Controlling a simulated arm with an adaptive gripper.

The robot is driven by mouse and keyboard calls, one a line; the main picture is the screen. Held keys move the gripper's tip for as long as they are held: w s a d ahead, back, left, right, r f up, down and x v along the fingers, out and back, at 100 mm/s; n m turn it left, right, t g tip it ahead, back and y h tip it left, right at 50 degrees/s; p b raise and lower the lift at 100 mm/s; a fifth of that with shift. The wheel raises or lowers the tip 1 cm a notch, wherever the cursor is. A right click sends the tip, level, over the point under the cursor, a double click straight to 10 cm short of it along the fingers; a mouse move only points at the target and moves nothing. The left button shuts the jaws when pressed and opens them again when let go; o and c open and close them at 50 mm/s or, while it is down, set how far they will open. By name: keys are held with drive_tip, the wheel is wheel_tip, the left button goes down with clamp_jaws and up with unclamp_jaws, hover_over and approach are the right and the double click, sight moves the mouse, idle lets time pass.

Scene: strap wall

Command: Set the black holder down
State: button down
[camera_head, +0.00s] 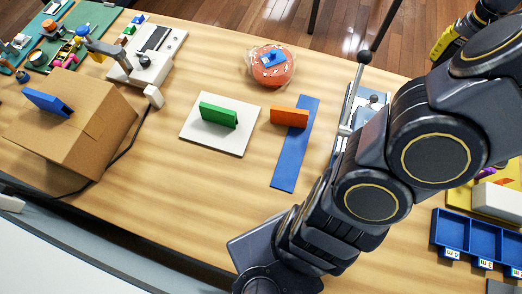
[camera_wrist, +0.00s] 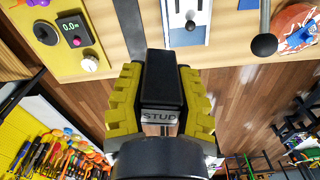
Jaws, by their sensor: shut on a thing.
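The black holder (camera_wrist: 161,84) is in the middle of the wrist view, a dark upright block with a label reading "STUD" at its lower end. My gripper (camera_wrist: 160,100), with ribbed yellow fingers on its left and right sides, is shut on it. Wooden floor shows around the holder, and the table edge lies above it in the picture. In the head view my gripper (camera_head: 446,42) is at the top right, partly cut off, with one yellow finger showing. The holder cannot be made out clearly there.
On the table (camera_head: 200,70) are a green block (camera_head: 218,115) on a white plate (camera_head: 192,136), an orange block (camera_head: 290,117) by a blue strip (camera_head: 290,165), a cardboard box (camera_head: 85,110) and a pink-orange disc (camera_head: 272,66). A blue tray (camera_head: 466,222) lies right. My arm hides part of the table.

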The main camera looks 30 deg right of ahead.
sight(459, 42)
drive_tip(key=r, duration=0.5)
drive_tip(key=shift+w+a+r, duration=0.1)
drive_tip(key=shift+w+r, duration=0.1)
drive_tip(key=shift+r, duration=0.2)
drive_tip(key=w+a+n, duration=0.4)
drive_tip(key=w+a, duration=0.6)
drive_tip(key=a, duration=0.3)
drive_tip(key=w+a+n, duration=0.5)
drive_tip(key=w+a, duration=0.5)
drive_tip(key=a, duration=0.3)
drive_tip(key=s+a+n, duration=0.2)
drive_tip(key=a+n, duration=0.2)
drive_tip(key=a, duration=0.9)
drive_tip(key=s+a+n, duration=0.3)
drive_tip(key=a+n, duration=0.1)
drive_tip(key=a, duration=1)
drive_tip(key=s+a+n, duration=0.4)
drive_tip(key=s+a, duration=0.5)
drive_tip(key=shift+w+d+f, duration=0.1)
drive_tip(key=shift+d+f, duration=0.05)
drive_tip(key=shift+f, duration=15.5)
